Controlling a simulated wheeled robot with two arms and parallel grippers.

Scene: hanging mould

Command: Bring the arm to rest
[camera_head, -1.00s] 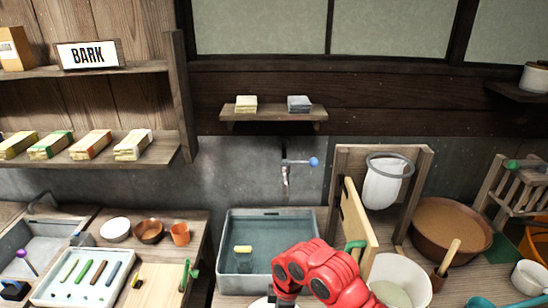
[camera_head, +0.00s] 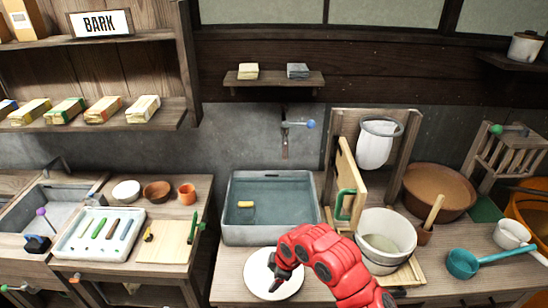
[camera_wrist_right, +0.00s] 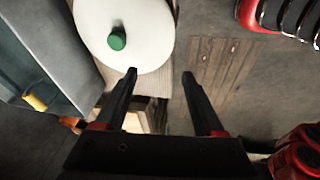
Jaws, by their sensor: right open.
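My right arm, red with black joints, comes in from the bottom of the head view. Its dark gripper (camera_head: 277,284) is over a round white lid-like disc (camera_head: 255,279) on the wooden counter, partly hiding it. In the right wrist view the two black fingers (camera_wrist_right: 159,75) are spread wide with nothing between them. The white disc (camera_wrist_right: 140,50) with a green knob (camera_wrist_right: 117,40) lies beyond the fingertips, apart from them. My left gripper is not in view.
A grey water basin (camera_head: 270,235) holding a yellow block stands behind the disc. A white bucket (camera_head: 385,240) is right of my arm, with a teal ladle (camera_head: 465,263) farther right. A tray of coloured sticks (camera_head: 98,233) is at left. Counter left of the disc (camera_head: 230,280) is clear.

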